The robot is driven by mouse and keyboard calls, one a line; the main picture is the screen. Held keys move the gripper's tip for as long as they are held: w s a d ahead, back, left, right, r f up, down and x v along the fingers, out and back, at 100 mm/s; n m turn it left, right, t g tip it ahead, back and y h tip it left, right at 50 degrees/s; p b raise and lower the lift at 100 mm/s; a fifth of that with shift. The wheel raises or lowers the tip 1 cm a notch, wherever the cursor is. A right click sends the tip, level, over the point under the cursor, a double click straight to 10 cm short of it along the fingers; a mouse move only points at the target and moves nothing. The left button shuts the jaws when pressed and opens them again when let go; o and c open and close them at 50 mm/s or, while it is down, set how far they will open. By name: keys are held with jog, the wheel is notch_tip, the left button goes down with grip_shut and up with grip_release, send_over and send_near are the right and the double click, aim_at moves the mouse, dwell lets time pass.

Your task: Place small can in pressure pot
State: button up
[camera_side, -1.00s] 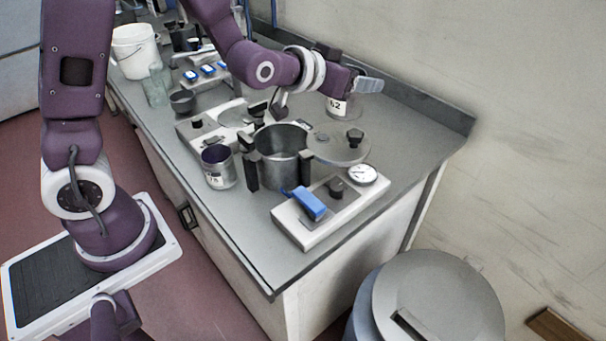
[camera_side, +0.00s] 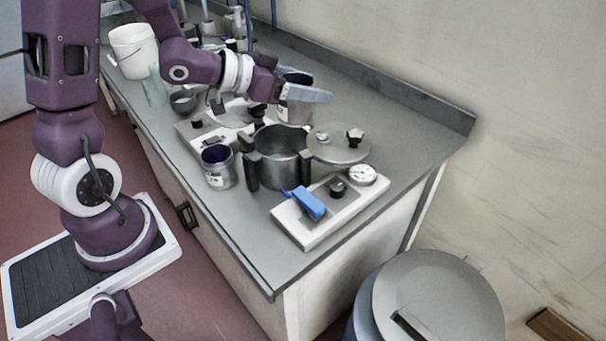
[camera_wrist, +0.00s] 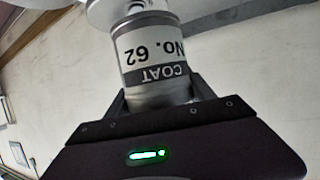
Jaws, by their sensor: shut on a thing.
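My gripper (camera_side: 300,94) is shut on a metal can (camera_side: 296,111), held behind and above the pressure pot. In the wrist view the can (camera_wrist: 152,55) shows a white and grey label reading COAT NO. 62, upside down in the picture, between the fingers (camera_wrist: 165,95). The fingers hide part of the can in the side view. The dark pressure pot (camera_side: 265,172) stands open on the bench and its inside looks empty. Its round lid (camera_side: 338,147) is at its right. A second labelled can (camera_side: 219,178), dark purple inside, stands on the bench left of the pot.
A white panel (camera_side: 295,228) with a blue lever (camera_side: 309,203), dark knob and gauge (camera_side: 362,174) lies in front of the pot. Another panel (camera_side: 190,134) lies behind it. A small dark bowl (camera_side: 183,102), glass jar and white bucket (camera_side: 133,52) stand farther back. The bench's right side is clear.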

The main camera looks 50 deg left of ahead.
jog(key=shift+s, duration=0.2)
jog(key=shift+r, duration=0.25)
notch_tip(320, 180, up, 4)
jog(key=a+n+y, duration=0.7)
jog(key=a+y, duration=0.1)
jog(key=a, duration=2.1)
notch_tip(320, 180, down, 7)
jog(key=shift+s+d+f, duration=0.15)
jog(key=shift+d, duration=0.05)
notch_tip(320, 180, down, 10)
jog(key=shift+r, duration=0.15)
